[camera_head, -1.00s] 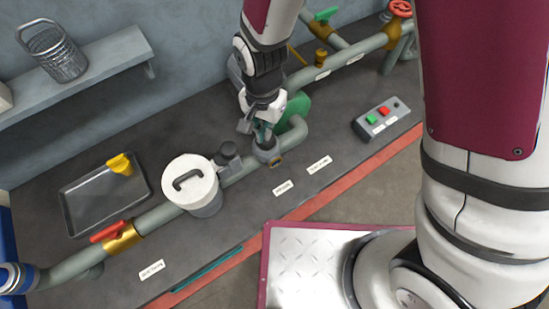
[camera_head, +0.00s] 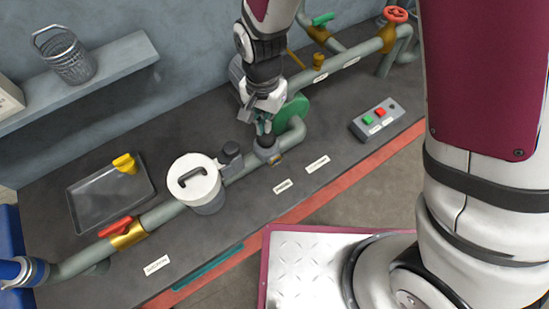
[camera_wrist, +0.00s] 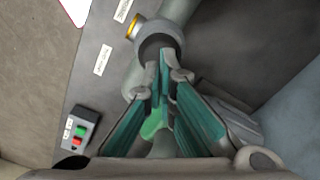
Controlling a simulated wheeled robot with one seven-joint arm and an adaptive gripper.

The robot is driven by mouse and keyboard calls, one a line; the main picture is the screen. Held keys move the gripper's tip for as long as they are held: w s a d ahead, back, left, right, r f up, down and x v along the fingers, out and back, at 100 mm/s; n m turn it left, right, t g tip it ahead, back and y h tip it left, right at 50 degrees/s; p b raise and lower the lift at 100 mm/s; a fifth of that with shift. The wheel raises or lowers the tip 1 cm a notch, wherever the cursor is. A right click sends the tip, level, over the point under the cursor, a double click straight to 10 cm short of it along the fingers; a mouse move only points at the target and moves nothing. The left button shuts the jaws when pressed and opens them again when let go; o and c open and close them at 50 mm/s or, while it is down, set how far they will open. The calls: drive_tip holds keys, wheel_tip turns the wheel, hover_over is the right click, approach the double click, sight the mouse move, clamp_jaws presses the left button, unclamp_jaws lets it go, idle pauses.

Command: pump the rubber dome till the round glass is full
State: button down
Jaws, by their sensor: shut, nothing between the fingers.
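The dark rubber dome (camera_head: 266,142) sits in a grey collar on the pipe, below my gripper (camera_head: 264,128). In the wrist view, the dome (camera_wrist: 156,42) shows just beyond the fingertips, partly hidden by them. My gripper (camera_wrist: 162,65) is shut and empty, with its teal-padded fingers pointing down at the dome. I cannot tell whether the tips touch it. The small round glass with a brass rim (camera_wrist: 134,28) is on the side of the collar. It also shows in the head view (camera_head: 277,159), too small and angled to read its fill.
A white lidded pot (camera_head: 196,190) and a dark capped fitting (camera_head: 231,154) stand left of the dome. A button box (camera_head: 378,120) lies to the right.

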wheel_tip(320, 180, up, 7)
drive_tip(key=p, duration=0.3)
idle(0.5)
idle(0.4)
